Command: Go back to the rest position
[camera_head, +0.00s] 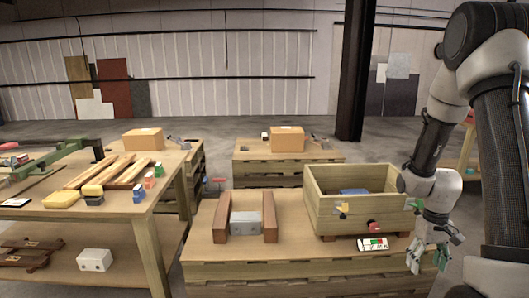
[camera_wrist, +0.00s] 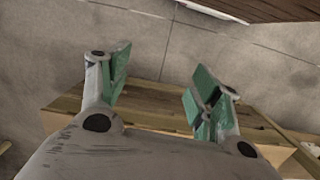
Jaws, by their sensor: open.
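My gripper (camera_head: 426,260) hangs at the right end of the near table in the head view, fingers pointing down. In the wrist view my gripper (camera_wrist: 155,95) is open, with its green finger pads wide apart and nothing between them. Below it are a wooden edge (camera_wrist: 150,112) and the grey concrete floor (camera_wrist: 140,30). My arm comes down from the upper right of the head view.
The near table (camera_head: 285,265) holds a wooden crate (camera_head: 355,217) with a blue thing (camera_head: 354,191) inside, a grey box (camera_head: 246,222) between two brown blocks, and a small panel (camera_head: 373,244). A cluttered workbench (camera_head: 110,215) stands at left. A dark post (camera_head: 355,70) rises behind.

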